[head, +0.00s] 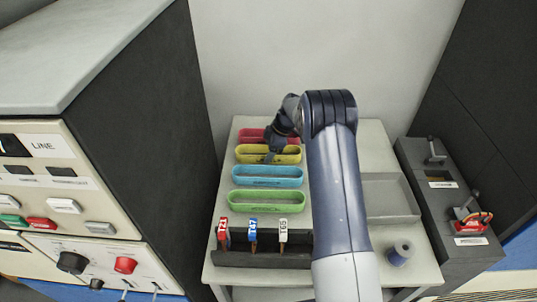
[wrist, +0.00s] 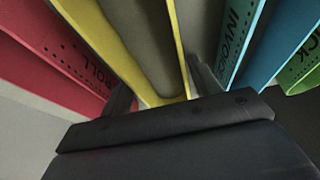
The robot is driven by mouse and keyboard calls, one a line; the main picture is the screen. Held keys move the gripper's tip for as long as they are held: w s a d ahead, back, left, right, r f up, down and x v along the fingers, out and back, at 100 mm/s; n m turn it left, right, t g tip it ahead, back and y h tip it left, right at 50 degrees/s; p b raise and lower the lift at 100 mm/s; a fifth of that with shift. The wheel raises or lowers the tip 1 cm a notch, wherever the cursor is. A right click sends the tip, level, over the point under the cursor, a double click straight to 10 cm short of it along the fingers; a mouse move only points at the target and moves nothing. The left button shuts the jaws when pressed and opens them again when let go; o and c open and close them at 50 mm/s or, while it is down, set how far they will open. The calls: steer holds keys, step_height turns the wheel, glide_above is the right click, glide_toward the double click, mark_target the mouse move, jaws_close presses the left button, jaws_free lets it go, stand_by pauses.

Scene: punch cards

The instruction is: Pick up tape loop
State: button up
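A small blue-grey spool (head: 400,253) stands at the table's front right. Red (head: 223,234), blue (head: 253,234) and white (head: 283,235) labelled pieces stand upright in a dark rack at the front left. I see nothing held. Contact with the tray cannot be told.
A grey tray (head: 398,217) is at the right. A control cabinet (head: 140,130) stands left, and a dark machine (head: 452,225) stands right.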

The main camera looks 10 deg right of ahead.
steer(key=c, duration=0.6)
steer(key=shift+c, duration=0.2)
